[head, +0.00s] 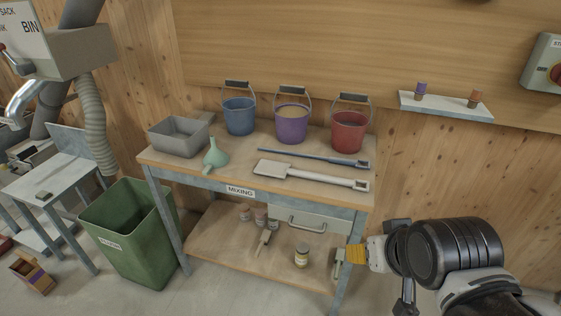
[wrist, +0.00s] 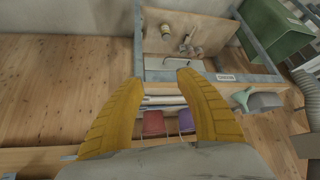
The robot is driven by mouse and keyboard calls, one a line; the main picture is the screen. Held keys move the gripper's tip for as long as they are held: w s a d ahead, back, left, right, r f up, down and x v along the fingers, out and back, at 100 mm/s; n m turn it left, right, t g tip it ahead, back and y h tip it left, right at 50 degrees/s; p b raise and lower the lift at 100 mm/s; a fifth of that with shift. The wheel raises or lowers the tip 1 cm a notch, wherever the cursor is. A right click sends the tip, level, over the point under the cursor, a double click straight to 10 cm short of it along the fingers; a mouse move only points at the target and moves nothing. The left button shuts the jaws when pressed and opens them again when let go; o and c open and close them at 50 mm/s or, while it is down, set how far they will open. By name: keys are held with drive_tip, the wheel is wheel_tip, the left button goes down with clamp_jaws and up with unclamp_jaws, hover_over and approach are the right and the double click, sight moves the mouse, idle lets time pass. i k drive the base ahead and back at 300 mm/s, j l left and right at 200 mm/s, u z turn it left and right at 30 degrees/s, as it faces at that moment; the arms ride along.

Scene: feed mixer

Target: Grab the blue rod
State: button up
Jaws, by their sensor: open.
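My gripper (head: 355,254) is off the table's right front corner, lower than the tabletop in the picture and away from the rod. In the wrist view its yellow fingers (wrist: 162,78) are apart with nothing between them. Long tools show small beyond the fingers there; I cannot tell the rod clearly.
Blue (head: 239,117), purple (head: 291,124) and red (head: 348,131) buckets stand behind the rod. A grey tub (head: 178,137) and a green funnel (head: 215,157) are at the table's left. A green bin (head: 130,232) stands left. A wall shelf (head: 445,106) is at right.

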sight(342, 160)
drive_tip(key=i+l+u, duration=0.2)
drive_tip(key=l, duration=0.3)
drive_tip(key=l+u, duration=0.25)
drive_tip(key=l, duration=0.2)
drive_tip(key=l+u, duration=0.2)
drive_tip(key=l, duration=0.35)
drive_tip(key=l+u, duration=0.2)
drive_tip(key=l, duration=0.3)
drive_tip(key=l+u, duration=0.25)
drive_tip(key=l, duration=0.3)
drive_tip(key=k+l+u, duration=0.2)
drive_tip(key=l, duration=0.3)
drive_tip(key=l+u, duration=0.2)
drive_tip(key=l, duration=0.3)
drive_tip(key=k+l+u, duration=0.25)
drive_tip(key=l, duration=0.2)
drive_tip(key=i, duration=0.05)
